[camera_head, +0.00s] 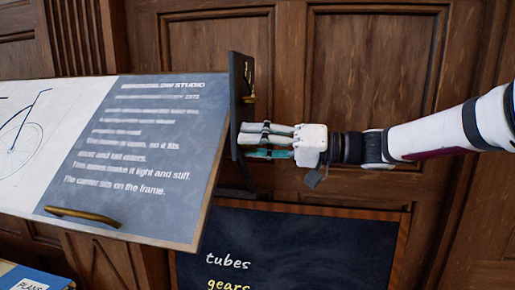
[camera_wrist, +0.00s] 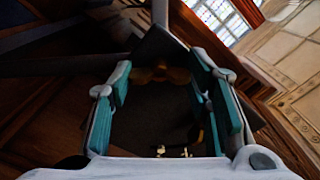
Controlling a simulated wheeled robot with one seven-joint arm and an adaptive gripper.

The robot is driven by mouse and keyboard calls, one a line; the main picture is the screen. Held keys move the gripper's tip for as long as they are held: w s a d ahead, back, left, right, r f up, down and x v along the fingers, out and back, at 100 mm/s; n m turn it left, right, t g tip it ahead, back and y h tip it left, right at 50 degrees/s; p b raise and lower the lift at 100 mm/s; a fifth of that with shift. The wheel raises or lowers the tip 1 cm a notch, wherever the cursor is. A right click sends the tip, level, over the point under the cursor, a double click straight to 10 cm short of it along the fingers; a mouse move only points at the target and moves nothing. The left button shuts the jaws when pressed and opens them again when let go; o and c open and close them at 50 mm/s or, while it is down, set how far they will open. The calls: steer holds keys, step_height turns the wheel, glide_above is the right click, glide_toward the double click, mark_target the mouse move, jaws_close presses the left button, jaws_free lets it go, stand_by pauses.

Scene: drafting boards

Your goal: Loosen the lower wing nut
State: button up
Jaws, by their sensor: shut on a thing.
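My gripper (camera_head: 244,140) reaches in from the right to the dark upright bracket (camera_head: 235,72) at the right edge of the tilted drafting board (camera_head: 205,150). In the wrist view its teal-padded fingers stand on both sides of a dim brass wing nut (camera_wrist: 158,75), set on the dark plate. They are shut on this lower wing nut. In the head view the fingers hide the lower wing nut. A brass fitting (camera_head: 249,99) shows on the bracket just above the fingers. The exact finger contact and the nut's turn angle are too dark to tell.
The board carries printed text, a bicycle drawing and a brass handle (camera_head: 82,216) at its lower edge. A framed chalkboard (camera_head: 300,245) stands below my gripper. Wood panelling (camera_head: 375,70) is behind. A blue folder (camera_head: 35,278) lies at the lower left.

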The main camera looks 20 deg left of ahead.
steer(key=shift+f+n, duration=0.15)
steer(key=shift+n, duration=0.45)
steer(key=o, duration=1.2)
steer(key=shift+c, duration=0.2)
steer(key=v, duration=1.2)
